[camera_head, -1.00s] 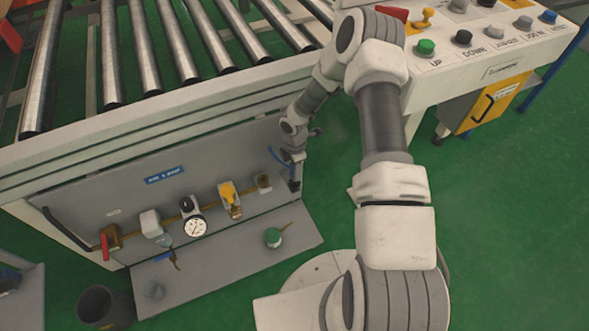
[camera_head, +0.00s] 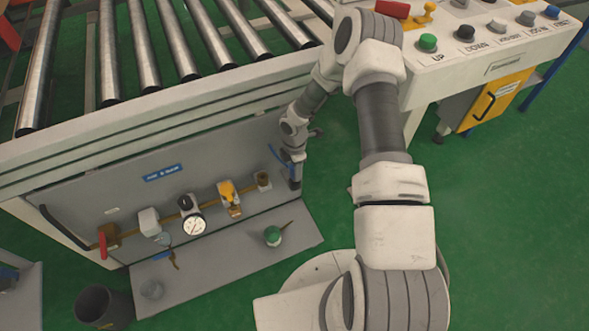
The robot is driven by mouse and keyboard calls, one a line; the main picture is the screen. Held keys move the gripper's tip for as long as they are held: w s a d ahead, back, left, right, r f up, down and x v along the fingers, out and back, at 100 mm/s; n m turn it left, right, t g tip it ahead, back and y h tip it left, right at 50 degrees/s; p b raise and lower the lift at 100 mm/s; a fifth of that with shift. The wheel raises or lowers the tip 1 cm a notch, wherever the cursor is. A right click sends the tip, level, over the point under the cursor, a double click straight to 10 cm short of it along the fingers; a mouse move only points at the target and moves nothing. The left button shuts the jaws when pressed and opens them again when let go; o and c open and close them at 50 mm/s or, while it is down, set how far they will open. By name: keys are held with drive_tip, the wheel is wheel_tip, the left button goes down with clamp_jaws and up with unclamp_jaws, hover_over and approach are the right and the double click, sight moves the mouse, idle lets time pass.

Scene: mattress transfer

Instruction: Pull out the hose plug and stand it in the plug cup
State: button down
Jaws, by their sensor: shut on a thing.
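My gripper (camera_head: 295,183) is low at the right end of the grey panel, pointing down, small and partly seen. It is shut on the hose plug, which its fingers mostly hide. A short blue hose (camera_head: 278,157) shows just left of the gripper. The brass fitting (camera_head: 263,180) at the right end of the pipe is a little left of the gripper, with a narrow gap visible between them. A small clear cup (camera_head: 152,289) stands on the left part of the grey shelf; I cannot tell for certain that it is the plug cup.
A red-handled valve (camera_head: 104,243), a round gauge (camera_head: 194,225) and a yellow valve (camera_head: 229,196) line the pipe. A dark bin (camera_head: 98,306) is at the lower left. The shelf's middle is clear.

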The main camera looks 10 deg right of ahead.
drive_tip(key=shift+f+b, duration=0.85)
drive_tip(key=shift+f, duration=0.35)
drive_tip(key=shift+c, duration=2)
unclamp_jaws()
wheel_tip(320, 180, up, 18)
drive_tip(key=p, duration=0.6)
drive_tip(key=shift+f, duration=0.25)
